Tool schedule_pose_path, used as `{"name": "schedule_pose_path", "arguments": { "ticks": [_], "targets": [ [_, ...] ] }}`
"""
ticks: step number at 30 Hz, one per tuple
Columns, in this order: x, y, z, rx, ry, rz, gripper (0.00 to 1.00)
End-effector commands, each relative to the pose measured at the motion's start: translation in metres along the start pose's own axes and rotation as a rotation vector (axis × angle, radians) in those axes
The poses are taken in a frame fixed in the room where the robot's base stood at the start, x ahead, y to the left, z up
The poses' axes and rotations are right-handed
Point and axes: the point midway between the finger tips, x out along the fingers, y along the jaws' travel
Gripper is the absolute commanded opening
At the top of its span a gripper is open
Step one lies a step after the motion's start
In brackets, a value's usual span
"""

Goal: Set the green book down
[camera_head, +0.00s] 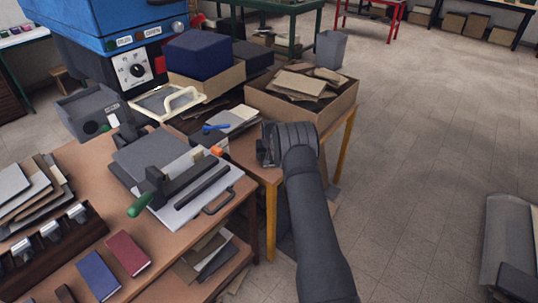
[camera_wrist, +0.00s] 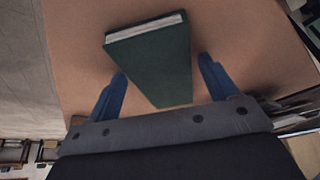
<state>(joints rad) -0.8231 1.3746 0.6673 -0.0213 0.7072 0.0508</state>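The green book (camera_wrist: 158,62) shows in the wrist view, its dark green cover facing me and its pale page edges along the far end. It is over or on a tan surface (camera_wrist: 245,40); I cannot tell whether it touches it. My gripper (camera_wrist: 163,80) has its two blue fingers on either side of the book's near part, with a gap showing at the right finger and a narrow one at the left. In the head view my gripper (camera_head: 268,150) is at the side table, and the green book is hidden there.
A cardboard box (camera_head: 300,113) of boards stands just behind my gripper. A press with a green handle (camera_head: 140,204) is on the workbench to the left. A red book (camera_head: 128,252) and a blue book (camera_head: 98,275) lie at the bench's front.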

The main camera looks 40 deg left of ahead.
Motion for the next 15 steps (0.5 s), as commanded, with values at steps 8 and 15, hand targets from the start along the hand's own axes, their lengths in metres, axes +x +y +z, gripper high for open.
{"name": "schedule_pose_path", "arguments": {
  "ticks": [8, 15],
  "targets": [
    [-0.001, 0.000, 0.000, 0.000, 0.000, 0.000, 0.85],
    [-0.015, 0.000, -0.002, 0.000, 0.001, 0.000, 0.85]
  ]
}}
